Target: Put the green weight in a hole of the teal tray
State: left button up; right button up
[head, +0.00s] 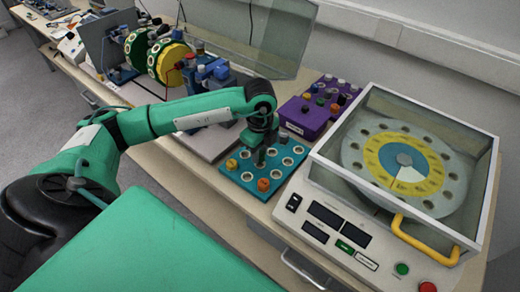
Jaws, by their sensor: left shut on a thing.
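The teal tray (235,176) lies on the bench in the middle of the head view and has several round holes with pale rims. A yellow weight (231,164) stands at its left corner, an orange weight (263,184) at its front and a blue-grey weight (283,137) at its back. My left gripper (260,157) points down over the middle of the tray, shut on the green weight, which is dark and mostly hidden by the fingers. I cannot tell whether the weight is in a hole or just above one. My right gripper is out of view.
A purple tray (318,122) with several coloured weights stands behind the teal tray. A clear-lidded machine with a round disc (403,160) and a yellow handle (424,240) stands close on the right. Blue apparatus and a clear panel (245,35) are behind my arm.

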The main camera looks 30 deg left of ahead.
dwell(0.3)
pick_arm(q)
jog(key=shift+f, duration=0.3)
dwell(0.5)
jog(key=shift+s+a+f+b, duration=0.15)
jog(key=shift+a+f+b, duration=0.05)
jog(key=shift+f+b, duration=0.35)
jog(key=shift+s+a+f+b, duration=0.15)
jog(key=shift+f+b, duration=0.4)
jog(key=shift+r, duration=0.25)
jog(key=shift+w+d+r+p, duration=0.1)
jog(key=shift+d+r+p, duration=0.05)
jog(key=shift+r+p, duration=0.25)
